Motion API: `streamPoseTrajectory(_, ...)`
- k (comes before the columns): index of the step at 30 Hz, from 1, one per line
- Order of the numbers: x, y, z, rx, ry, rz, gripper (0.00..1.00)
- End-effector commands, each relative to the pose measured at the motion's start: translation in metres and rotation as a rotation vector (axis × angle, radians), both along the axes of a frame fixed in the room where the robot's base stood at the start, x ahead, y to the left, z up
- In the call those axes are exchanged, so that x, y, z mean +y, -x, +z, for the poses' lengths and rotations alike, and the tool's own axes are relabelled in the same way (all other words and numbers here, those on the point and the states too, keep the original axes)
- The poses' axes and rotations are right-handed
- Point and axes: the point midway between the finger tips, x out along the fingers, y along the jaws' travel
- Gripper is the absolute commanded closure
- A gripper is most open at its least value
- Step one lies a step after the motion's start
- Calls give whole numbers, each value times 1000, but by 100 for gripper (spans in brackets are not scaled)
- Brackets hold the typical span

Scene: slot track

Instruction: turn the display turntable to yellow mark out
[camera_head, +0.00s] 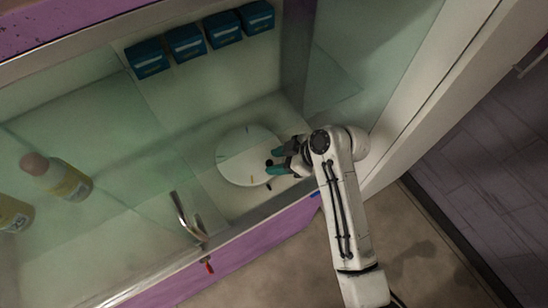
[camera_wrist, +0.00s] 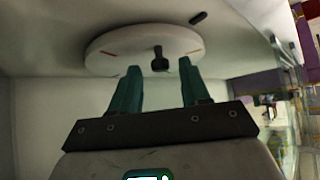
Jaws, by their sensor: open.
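The display turntable is a white round disc (camera_head: 240,150) lying on the pale cabinet floor. It also shows from low down in the wrist view (camera_wrist: 125,40). A black knob (camera_wrist: 158,59) stands out on the disc, between my fingertips in that picture; whether they touch it I cannot tell. Small reddish marks (camera_wrist: 110,54) show on the disc in the wrist view. In the head view, a small mark near the disc's lower edge looks yellowish, but it is too small to be sure. My gripper (camera_head: 274,161) is open at the disc's right side, its teal fingers (camera_wrist: 159,72) pointing at the disc.
Several dark blue boxes (camera_head: 186,41) stand in a row at the back. Bottles (camera_head: 57,177) show through glass at left. A metal handle (camera_head: 188,217) stands at the front, by the purple front panel (camera_head: 262,239). A pale wall post (camera_head: 425,95) rises right of my arm.

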Motion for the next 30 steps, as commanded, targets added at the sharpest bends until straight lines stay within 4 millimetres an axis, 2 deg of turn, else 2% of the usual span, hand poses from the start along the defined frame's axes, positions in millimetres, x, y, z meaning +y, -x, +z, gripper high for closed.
streamPoseTrajectory(1, -6, 1, 12, 0, 0, -4, 54)
streamPoseTrajectory(6, -27, 4, 35, 0, -2, -4, 54)
streamPoseTrajectory(15, -57, 10, 61, -1, -1, -2, 54)
streamPoseTrajectory(30, -64, 12, 65, -1, -1, -2, 54)
